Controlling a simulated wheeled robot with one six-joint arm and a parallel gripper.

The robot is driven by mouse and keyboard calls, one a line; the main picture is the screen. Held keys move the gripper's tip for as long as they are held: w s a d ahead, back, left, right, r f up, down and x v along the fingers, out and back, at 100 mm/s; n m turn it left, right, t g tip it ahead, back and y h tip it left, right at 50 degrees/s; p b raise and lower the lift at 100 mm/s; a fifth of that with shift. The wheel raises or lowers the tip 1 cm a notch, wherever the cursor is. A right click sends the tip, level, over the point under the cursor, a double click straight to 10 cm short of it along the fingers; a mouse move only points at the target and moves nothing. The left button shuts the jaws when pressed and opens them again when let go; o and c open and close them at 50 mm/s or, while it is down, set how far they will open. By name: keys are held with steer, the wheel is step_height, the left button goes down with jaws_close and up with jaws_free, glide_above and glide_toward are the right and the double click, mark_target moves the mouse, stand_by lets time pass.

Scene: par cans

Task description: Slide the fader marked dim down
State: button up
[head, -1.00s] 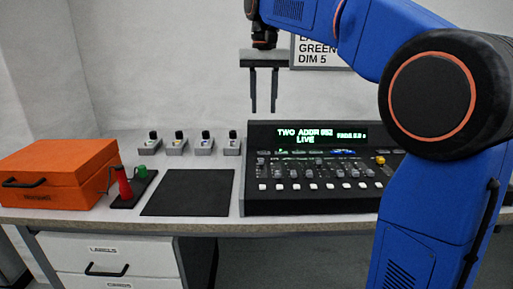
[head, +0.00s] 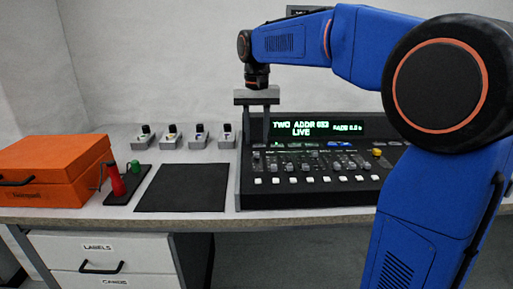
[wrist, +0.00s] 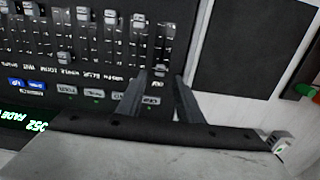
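The black lighting console (head: 300,201) sits on the bench, with a row of faders and a lit display (head: 316,129). My gripper (head: 266,138) points down over the console's left end, in front of the display. In the wrist view, which sees the console upside down, my gripper (wrist: 165,74) is open. Its two fingers stand apart, around the end fader of the row. The small pale cap of that dim fader (wrist: 160,69) shows between the fingertips, near the label end of its slot. Whether a finger touches it I cannot tell.
A black mat (head: 182,188) lies left of the console. Several small grey boxes with knobs (head: 170,141) stand behind it. A red and green item on a dark base (head: 117,180) and an orange case (head: 50,168) are further left.

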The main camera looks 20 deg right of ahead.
mark_target(257, 152)
steer(key=shift+f, duration=2.3)
jaws_close()
